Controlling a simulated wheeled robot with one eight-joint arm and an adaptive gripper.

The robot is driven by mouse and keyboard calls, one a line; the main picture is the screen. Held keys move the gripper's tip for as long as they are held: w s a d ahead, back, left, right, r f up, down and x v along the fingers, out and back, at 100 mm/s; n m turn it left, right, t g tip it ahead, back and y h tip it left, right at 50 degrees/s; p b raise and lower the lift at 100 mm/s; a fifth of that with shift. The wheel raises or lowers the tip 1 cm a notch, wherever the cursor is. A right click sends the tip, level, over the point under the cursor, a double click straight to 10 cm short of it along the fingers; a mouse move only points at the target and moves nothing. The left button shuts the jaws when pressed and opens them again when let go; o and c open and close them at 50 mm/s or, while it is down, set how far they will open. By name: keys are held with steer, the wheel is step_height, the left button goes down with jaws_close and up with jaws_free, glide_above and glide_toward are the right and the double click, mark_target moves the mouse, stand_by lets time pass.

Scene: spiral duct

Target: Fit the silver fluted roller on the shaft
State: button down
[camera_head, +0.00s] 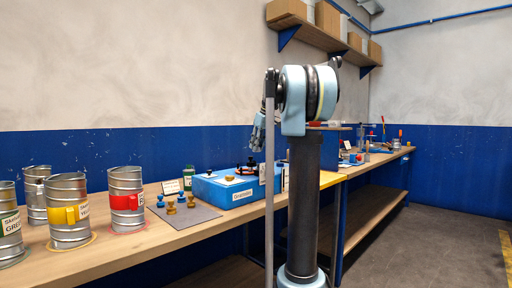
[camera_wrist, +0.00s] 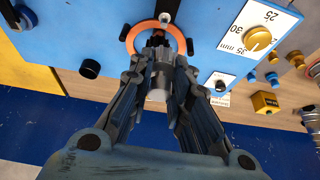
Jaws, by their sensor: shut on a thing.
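In the wrist view my gripper (camera_wrist: 159,66) is shut on the silver fluted roller (camera_wrist: 157,84), a short grey cylinder between the two fingers. Beyond it, on the blue housing (camera_wrist: 110,30), is an orange ring (camera_wrist: 129,36) with a dark centre, which looks like the shaft's place. The roller is lined up close to this ring. The shaft is mostly hidden, and I cannot tell whether the roller is around it. In the head view my gripper (camera_head: 258,132) hangs above the blue housing (camera_head: 222,190), partly behind my arm; the roller cannot be made out there.
The housing carries a dial plate (camera_wrist: 259,37) with a brass knob and several black knobs. Brass and blue parts (camera_wrist: 265,102) lie beside it. On the bench (camera_head: 120,240), a grey mat (camera_head: 205,216) holds small parts, and several metal cans (camera_head: 68,198) stand left.

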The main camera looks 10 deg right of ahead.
steer(key=shift+w+d+f, duration=0.1)
steer(key=shift+d+f, duration=0.05)
steer(key=shift+f, duration=2.2)
steer(key=shift+s+f, duration=0.2)
steer(key=shift+f, duration=1.35)
stand_by(2.4)
steer(key=c, duration=1.4)
jaws_free()
steer(key=shift+o, duration=0.5)
steer(key=shift+o, duration=1.1)
